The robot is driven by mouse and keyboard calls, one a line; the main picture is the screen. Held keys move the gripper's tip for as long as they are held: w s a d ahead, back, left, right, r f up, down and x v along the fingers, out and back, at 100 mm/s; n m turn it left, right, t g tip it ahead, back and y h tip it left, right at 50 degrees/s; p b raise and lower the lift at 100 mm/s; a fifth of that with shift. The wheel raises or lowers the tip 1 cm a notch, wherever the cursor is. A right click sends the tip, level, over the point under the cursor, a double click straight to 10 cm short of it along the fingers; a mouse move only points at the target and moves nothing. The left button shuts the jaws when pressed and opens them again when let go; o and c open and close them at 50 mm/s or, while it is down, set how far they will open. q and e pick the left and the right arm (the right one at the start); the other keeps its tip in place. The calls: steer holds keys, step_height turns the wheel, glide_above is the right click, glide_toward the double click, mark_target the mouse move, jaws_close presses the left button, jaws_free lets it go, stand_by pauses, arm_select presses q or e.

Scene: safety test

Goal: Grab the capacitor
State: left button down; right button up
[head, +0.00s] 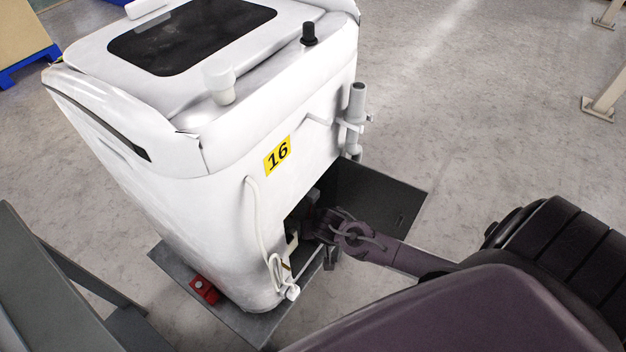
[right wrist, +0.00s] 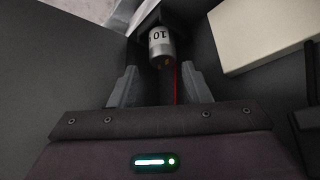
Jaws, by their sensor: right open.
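The capacitor (right wrist: 160,46) is a silver cylinder marked 10 with a dark far end, seen at the top middle of the right wrist view. My right gripper (right wrist: 156,76) is open, with one finger on each side of the space just in front of the capacitor. The fingers look apart from it. In the head view my right gripper (head: 322,228) reaches into the dark opening low in the white machine (head: 200,190). The capacitor cannot be made out there. My left gripper is not in view.
A dark open panel (head: 385,195) lies right of the opening. A white cable and pipe (head: 262,225) run beside it. A pale block (right wrist: 262,35) sits right of the capacitor, and a thin red line shows below it. A red object (head: 204,289) is at the machine's base.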

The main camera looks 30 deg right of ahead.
steer(key=x, duration=0.4)
steer(key=shift+w+a+f+b, duration=0.1)
steer(key=shift+w+f+b, duration=0.1)
steer(key=shift+f+b, duration=0.1)
steer(key=c, duration=0.7)
steer(key=shift+r, duration=0.1)
steer(key=shift+c, duration=0.2)
